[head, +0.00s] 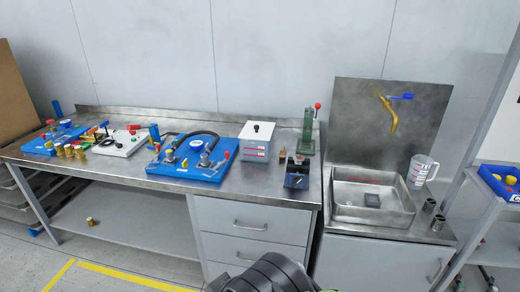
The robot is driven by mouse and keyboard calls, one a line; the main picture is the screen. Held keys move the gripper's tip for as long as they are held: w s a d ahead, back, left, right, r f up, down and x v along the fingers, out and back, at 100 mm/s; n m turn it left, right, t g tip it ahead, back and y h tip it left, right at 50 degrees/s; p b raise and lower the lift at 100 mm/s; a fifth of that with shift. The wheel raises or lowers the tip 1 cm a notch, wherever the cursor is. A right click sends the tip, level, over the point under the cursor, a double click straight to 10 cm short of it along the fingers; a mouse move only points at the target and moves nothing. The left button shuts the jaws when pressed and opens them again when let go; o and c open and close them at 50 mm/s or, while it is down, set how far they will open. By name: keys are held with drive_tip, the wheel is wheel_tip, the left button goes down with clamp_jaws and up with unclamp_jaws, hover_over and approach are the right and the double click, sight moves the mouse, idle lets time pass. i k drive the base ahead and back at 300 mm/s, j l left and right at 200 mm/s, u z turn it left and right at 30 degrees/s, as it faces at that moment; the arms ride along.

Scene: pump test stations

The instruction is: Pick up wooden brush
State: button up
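I cannot clearly make out a wooden brush. A small brownish item (282,156) stands on the steel bench (262,190) just right of the white lidded box, and another small tan item (299,159) sits behind the dark box. Both are too small to tell what they are. My gripper is not in view; only a dark part of my own arm shows at the bottom centre, in front of the drawers.
A dark box (297,176), a white lidded box (256,140) and a green press (307,132) stand on the bench. Blue pump boards (193,157) fill its left. A steel sink (373,199) and measuring jug (421,170) are at right.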

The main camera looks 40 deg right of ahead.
sight(283, 154)
drive_tip(key=z, duration=1.25)
